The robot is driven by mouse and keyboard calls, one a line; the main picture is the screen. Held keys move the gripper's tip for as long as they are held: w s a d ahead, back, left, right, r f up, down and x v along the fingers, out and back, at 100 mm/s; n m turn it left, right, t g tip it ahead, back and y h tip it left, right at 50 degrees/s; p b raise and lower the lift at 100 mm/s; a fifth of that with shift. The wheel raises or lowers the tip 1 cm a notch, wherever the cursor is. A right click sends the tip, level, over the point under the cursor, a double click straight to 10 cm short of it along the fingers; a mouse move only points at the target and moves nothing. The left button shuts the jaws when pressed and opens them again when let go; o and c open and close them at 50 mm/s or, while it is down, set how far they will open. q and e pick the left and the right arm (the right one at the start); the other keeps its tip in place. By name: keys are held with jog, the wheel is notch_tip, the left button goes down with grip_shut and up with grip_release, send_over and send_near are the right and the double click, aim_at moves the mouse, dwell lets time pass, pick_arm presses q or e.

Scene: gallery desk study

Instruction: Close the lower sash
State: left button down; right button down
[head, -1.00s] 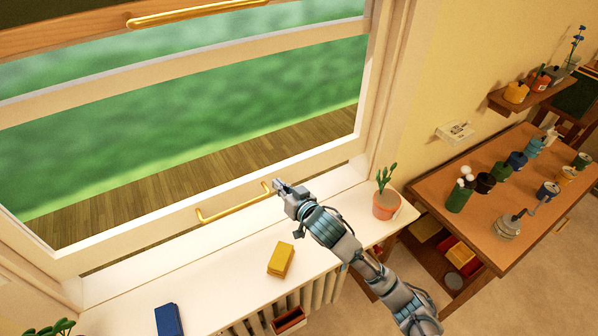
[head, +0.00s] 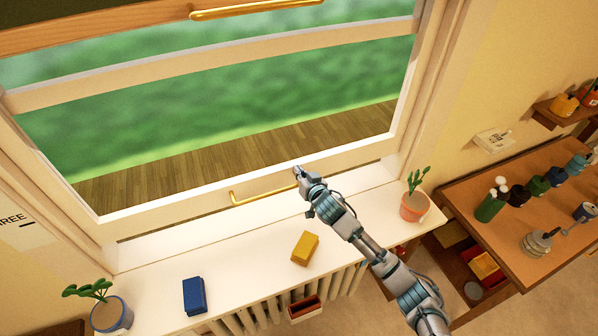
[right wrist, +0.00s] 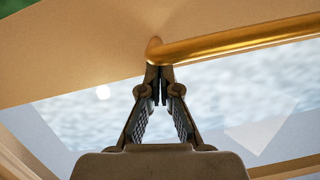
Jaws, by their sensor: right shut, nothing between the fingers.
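The lower sash (head: 160,211) is a cream frame standing slightly raised, with a narrow dark gap between its bottom rail and the white sill. A brass bar handle (head: 262,194) is fixed along its bottom rail. My right gripper (head: 298,170) is at the right end of this handle, in front of the rail. In the right wrist view my right gripper (right wrist: 160,78) is shut and empty, its tips just below the end of the brass handle (right wrist: 230,46). I cannot tell whether they touch. My left gripper is out of view.
An upper brass handle (head: 255,9) is above. On the sill are a yellow block (head: 305,248), a blue block (head: 194,296), a potted cactus (head: 415,206) and a blue-potted plant (head: 112,314). A desk with several jars (head: 491,205) stands right.

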jog(key=shift+s+a+f, duration=0.1)
jog(key=shift+a+f, duration=0.05)
jog(key=shift+f, duration=0.15)
jog(key=shift+d, duration=0.2)
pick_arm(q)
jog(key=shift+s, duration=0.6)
pick_arm(e)
jog(key=shift+d+f, duration=0.1)
